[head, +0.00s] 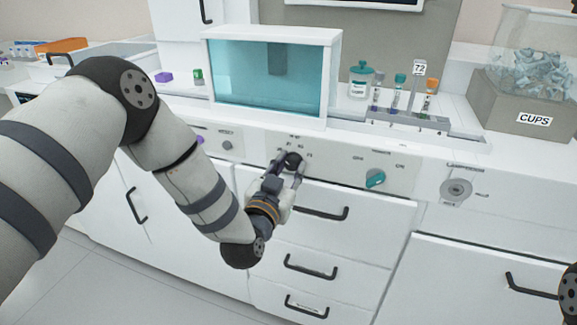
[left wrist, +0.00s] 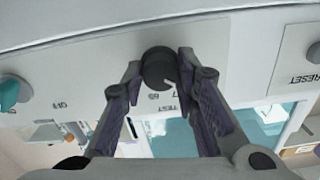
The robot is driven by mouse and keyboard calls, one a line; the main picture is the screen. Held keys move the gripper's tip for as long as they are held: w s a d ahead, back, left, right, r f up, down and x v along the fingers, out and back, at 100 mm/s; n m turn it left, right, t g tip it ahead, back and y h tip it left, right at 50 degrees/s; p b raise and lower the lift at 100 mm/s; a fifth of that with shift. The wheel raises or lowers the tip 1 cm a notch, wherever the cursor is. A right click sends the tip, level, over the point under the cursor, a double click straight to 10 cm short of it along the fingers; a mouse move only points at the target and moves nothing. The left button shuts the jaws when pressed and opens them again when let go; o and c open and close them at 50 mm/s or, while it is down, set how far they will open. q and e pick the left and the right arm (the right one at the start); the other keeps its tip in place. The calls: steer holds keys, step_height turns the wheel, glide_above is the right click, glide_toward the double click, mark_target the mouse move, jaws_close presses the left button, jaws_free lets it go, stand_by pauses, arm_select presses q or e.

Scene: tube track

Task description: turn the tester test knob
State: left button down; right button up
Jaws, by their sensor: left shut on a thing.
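The black test knob (head: 293,158) is on the white front panel below the teal-windowed cabinet. It also shows in the left wrist view (left wrist: 158,66), with a light pointer mark and printed lettering that looks like TEST beside it. My left gripper (head: 290,165) reaches up to the panel and is shut on the knob, one finger on each side. In the left wrist view the fingers (left wrist: 160,74) flank the knob's sides. The fingers hide part of the knob in the head view. My right gripper is not in view.
A teal knob (head: 375,178) is on the panel to the right, and a round grey fitting (head: 456,188) lies farther right. Drawer handles (head: 322,213) stick out below. Above stand the teal-windowed cabinet (head: 265,75), a tube rack (head: 408,118) and a CUPS bin (head: 520,105).

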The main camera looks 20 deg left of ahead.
arm_select(q)
steer(key=m, duration=0.1)
steer(key=r+m+p, duration=0.1)
steer(key=m, duration=0.1)
steer(key=shift+w, duration=0.1)
steer(key=shift+f+m+p, duration=0.15)
steer(key=shift+m+p, duration=0.25)
steer(key=shift+m, duration=1.1)
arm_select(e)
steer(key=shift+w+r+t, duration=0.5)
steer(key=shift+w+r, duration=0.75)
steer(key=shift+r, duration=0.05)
arm_select(q)
steer(key=c, duration=1.2)
jaws_free()
steer(key=shift+c, duration=0.2)
steer(key=shift+w+f, duration=0.15)
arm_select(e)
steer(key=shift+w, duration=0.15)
arm_select(q)
steer(key=shift+s+f, duration=0.1)
steer(key=shift+s, duration=0.2)
steer(key=s, duration=1.1)
steer(key=shift+s+a, duration=0.2)
